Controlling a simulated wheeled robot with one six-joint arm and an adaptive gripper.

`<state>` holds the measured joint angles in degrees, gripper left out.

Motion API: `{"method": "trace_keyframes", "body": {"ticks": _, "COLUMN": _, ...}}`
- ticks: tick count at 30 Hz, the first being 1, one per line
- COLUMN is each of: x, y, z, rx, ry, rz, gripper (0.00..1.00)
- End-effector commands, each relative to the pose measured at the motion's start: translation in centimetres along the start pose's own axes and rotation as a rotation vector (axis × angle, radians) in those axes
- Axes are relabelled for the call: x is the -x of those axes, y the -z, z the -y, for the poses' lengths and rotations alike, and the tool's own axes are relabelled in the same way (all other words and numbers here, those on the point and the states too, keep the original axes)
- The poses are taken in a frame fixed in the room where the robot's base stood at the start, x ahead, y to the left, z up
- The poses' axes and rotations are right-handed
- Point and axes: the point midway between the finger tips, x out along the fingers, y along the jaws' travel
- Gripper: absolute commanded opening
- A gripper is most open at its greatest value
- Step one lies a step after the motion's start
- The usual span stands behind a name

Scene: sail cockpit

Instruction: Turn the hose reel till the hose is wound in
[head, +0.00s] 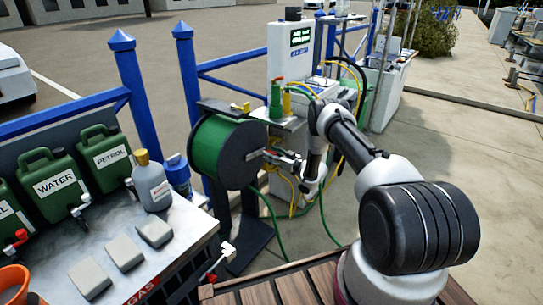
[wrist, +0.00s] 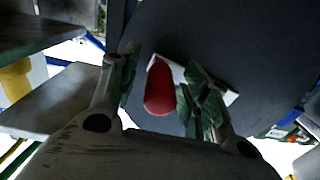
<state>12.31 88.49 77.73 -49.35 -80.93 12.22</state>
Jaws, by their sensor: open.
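The hose reel (head: 222,150) is a drum with a dark round side disc and green hose wound on it, mounted beside the blue fence. Its dark disc (wrist: 245,65) fills much of the wrist view. A red crank handle (wrist: 159,88) sticks out from the disc on a pale arm. My gripper (wrist: 160,85) is open, with one finger on each side of the red handle; I cannot tell whether either touches it. In the head view my gripper (head: 272,155) is at the reel's right side. Green hose (head: 272,222) hangs below the reel to the ground.
A metal counter (head: 150,225) at left holds green jerrycans (head: 50,175), a grey bottle (head: 150,182) and grey blocks (head: 125,252). A white pedestal (head: 290,55) with a display stands behind the reel, near yellow and green fittings (head: 280,98). Open paving (head: 440,140) lies at right.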

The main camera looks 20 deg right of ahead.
Motion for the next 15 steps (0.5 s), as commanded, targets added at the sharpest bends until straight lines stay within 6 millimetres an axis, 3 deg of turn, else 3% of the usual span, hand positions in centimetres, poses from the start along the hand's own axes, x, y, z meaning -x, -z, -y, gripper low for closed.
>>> {"method": "trace_keyframes", "body": {"ticks": 3, "x": 0.03, "y": -0.01, "z": 0.00, "rx": 0.000, "ry": 0.000, "rz": 0.000, "gripper": 0.44}}
{"method": "trace_keyframes", "body": {"ticks": 10, "x": 0.04, "y": 0.00, "z": 0.00, "rx": -0.001, "ry": 0.000, "rz": 0.000, "gripper": 0.02}}
{"method": "trace_keyframes", "body": {"ticks": 15, "x": 0.05, "y": -0.02, "z": 0.01, "rx": -0.001, "ry": 0.000, "rz": 0.000, "gripper": 0.00}}
